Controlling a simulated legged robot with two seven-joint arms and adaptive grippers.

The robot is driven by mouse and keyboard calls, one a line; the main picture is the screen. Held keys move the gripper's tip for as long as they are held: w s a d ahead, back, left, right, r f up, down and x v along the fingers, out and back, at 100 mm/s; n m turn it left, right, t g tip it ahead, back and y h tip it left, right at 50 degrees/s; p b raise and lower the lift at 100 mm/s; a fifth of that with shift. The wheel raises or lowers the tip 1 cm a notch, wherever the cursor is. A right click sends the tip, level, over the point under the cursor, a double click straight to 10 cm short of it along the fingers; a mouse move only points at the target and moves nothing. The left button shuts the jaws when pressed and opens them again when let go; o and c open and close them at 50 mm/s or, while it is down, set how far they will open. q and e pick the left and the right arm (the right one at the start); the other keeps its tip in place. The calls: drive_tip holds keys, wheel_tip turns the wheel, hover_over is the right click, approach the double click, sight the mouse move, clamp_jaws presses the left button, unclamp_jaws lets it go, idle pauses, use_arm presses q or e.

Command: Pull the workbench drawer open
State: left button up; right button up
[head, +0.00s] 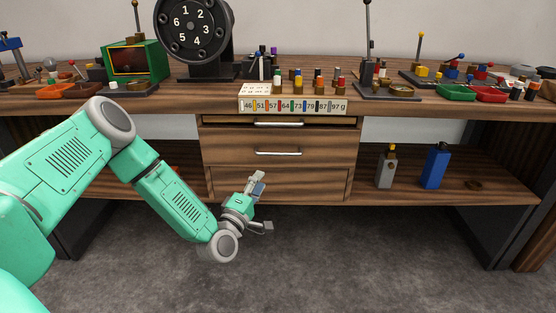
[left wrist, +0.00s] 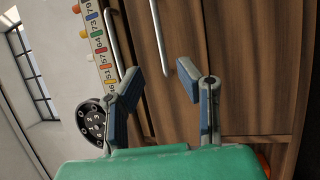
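The workbench drawer unit has a shallow top drawer (head: 226,127) with a silver bar handle (head: 278,125), and a deeper drawer (head: 226,150) below it with a similar handle (head: 278,153). Both handles also show in the left wrist view, the upper one (left wrist: 113,40) farther left and the lower one (left wrist: 160,38) near the fingers. My left gripper (head: 264,202) is in front of and below the lower handle. It is open and empty, its blue-padded fingertips (left wrist: 160,76) apart and not visibly touching a handle. My right gripper is not in view.
A numbered strip (head: 293,106) runs along the bench edge above the drawers. The benchtop (head: 205,98) carries a dial (head: 193,25), a green-framed box (head: 135,60) and several small parts. A blue bottle (head: 434,167) and grey bottle (head: 386,167) stand on the right shelf. The floor (head: 330,260) in front is clear.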

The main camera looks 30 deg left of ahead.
sight(278, 154)
use_arm(q)
drive_tip(key=b+x, duration=0.3)
drive_tip(key=x, duration=1)
drive_tip(key=shift+d+f, duration=0.15)
clamp_jaws()
